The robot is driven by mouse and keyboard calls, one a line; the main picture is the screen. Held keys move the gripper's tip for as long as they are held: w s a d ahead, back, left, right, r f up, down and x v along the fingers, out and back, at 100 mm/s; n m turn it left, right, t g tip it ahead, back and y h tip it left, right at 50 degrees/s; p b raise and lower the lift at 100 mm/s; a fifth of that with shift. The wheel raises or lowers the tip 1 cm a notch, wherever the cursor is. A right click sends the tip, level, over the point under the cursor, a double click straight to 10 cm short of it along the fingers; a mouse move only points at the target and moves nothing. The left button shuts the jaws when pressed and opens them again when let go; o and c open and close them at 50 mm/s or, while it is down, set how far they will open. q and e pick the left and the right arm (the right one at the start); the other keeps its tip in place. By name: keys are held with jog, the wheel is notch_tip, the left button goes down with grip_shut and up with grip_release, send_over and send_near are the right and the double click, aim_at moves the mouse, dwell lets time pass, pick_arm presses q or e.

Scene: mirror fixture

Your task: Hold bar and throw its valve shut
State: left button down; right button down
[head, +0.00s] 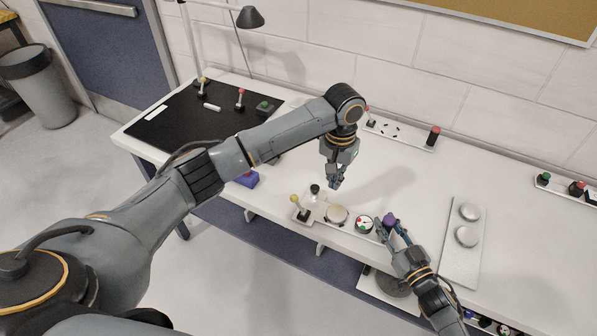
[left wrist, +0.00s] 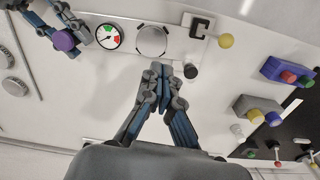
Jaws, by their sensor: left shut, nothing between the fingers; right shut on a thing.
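At the table's front edge is a pale bar-like plate (head: 349,224). It carries a lever with a yellow ball (head: 294,198), a round pale disc (head: 337,215) and a gauge (head: 364,224). A purple knob (head: 389,219) is at its right end. My right gripper (head: 386,229) is shut on the purple knob, also visible in the left wrist view (left wrist: 64,41). My left gripper (head: 334,184) is shut and empty above the table, behind the disc. In the left wrist view, its fingertips (left wrist: 160,68) show beside the disc (left wrist: 152,40), with the yellow ball (left wrist: 226,41) to the right.
A black knob (head: 315,189) stands close behind the lever. A panel with two round discs (head: 466,237) lies to the right. A purple box (head: 247,179) is at the left front edge, and a black mat (head: 180,125) lies further left.

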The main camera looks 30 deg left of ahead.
aim_at(298, 204)
pick_arm(q)
jog(key=s+a+r+n, duration=0.1)
jog(key=s+a+n, duration=0.2)
jog(key=a+n, duration=1.2)
jog(key=n, duration=0.2)
jog(key=shift+a+r+n+t, duration=0.3)
jog(key=shift+a+t, duration=0.1)
jog(key=f, duration=0.9)
jog(key=shift+w+f, duration=0.2)
jog(key=shift+f, duration=0.05)
jog(key=d, duration=0.3)
jog(key=shift+s+r, duration=0.2)
jog(key=shift+s+d+r, duration=0.15)
jog(key=shift+d, duration=0.25)
